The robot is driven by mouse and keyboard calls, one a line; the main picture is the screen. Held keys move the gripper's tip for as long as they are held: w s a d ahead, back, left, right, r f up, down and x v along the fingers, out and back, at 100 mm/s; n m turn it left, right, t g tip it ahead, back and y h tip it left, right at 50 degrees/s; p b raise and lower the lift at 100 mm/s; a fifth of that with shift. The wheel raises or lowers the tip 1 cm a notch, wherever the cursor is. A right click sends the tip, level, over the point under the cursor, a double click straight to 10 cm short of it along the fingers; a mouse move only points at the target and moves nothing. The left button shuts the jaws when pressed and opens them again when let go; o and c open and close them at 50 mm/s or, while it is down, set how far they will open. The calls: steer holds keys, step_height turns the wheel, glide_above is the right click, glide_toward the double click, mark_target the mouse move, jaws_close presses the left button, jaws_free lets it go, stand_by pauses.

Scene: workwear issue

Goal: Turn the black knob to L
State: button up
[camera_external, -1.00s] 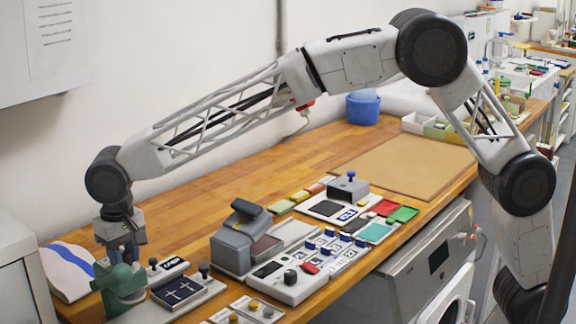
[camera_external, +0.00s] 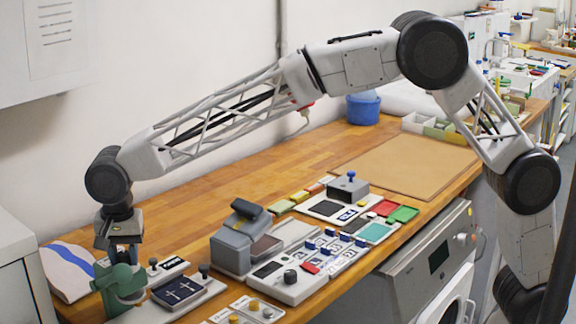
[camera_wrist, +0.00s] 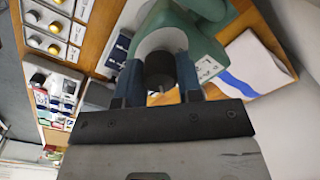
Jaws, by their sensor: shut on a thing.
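The green device (camera_external: 120,288) stands at the near left end of the bench. My gripper (camera_external: 124,256) points down at its top. In the wrist view the two blue fingers of my gripper (camera_wrist: 160,78) are on either side of a dark round knob (camera_wrist: 159,66) and are shut on it. The knob sits in front of the green body. In the external view the fingers hide the knob. No letter L can be read, nor which way the knob points.
A white panel with another black knob (camera_external: 290,276) and a red button (camera_external: 310,268) lies to the right. A small dark plate with white crosses (camera_external: 179,291) is close beside the green device. A white, blue-striped piece (camera_external: 68,270) lies to the left.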

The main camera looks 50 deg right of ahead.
stand_by(0.4)
steer(key=o, duration=0.9)
steer(key=shift+r, duration=0.1)
steer(key=shift+r, duration=3.85)
